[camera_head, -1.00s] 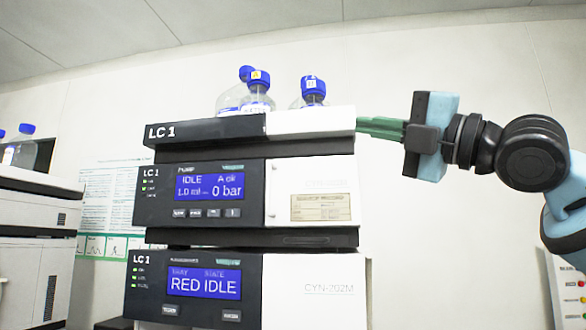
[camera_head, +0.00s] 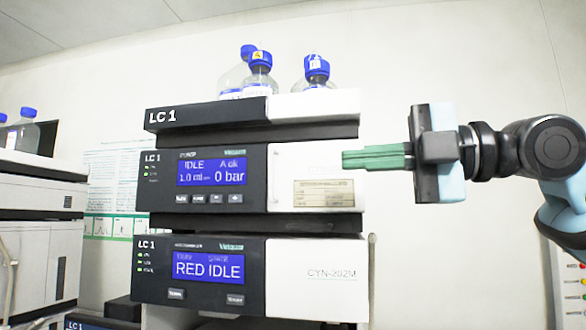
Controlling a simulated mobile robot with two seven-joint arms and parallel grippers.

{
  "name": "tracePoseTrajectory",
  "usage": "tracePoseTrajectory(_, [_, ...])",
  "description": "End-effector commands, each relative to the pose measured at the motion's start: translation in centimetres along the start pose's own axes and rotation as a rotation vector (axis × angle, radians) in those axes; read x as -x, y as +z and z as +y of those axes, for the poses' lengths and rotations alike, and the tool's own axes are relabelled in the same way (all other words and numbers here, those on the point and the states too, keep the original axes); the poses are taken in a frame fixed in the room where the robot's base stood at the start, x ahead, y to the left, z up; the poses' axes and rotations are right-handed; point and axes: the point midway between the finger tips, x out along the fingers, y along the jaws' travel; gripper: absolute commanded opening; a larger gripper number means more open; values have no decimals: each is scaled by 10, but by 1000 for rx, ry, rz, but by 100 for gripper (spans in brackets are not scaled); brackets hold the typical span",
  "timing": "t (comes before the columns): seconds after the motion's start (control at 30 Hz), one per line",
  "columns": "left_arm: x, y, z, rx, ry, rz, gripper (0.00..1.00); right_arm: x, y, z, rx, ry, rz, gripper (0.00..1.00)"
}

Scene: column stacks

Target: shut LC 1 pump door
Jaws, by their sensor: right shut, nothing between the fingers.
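The LC 1 pump (camera_head: 253,205) is the middle unit of the stack, with a blue display reading IDLE and 0 bar. Its door (camera_head: 300,170) is the white panel to the right of the display, with a small label plate low on it. The panel looks flush with the front; I see no clear gap. My right gripper (camera_head: 347,160) is shut and empty, its green fingers pointing left. Their tips overlap the upper right edge of the door in the picture; I cannot tell whether they touch it. My left gripper is out of view.
Above the pump is a tray unit (camera_head: 205,114) holding blue-capped bottles (camera_head: 317,72). Below it is another LC 1 unit (camera_head: 315,270) reading RED IDLE. Another white instrument (camera_head: 35,220) stands at the left.

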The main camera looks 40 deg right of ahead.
Motion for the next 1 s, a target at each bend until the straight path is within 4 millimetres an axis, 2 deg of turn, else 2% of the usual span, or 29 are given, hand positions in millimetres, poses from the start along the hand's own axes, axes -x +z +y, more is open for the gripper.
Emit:
tracePoseTrajectory(0.1, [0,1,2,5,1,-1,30,-25,1,-2,0,-8,-2,0])
tracePoseTrajectory(0.4, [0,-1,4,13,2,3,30,-78,4,-2,-3,-5,-2,0])
tracePoseTrajectory(0.63, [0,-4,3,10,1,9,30,-95,23,0,-2,1,-2,0])
tracePoseTrajectory(1.0, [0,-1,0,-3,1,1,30,-101,29,0,0,1,-1,0])
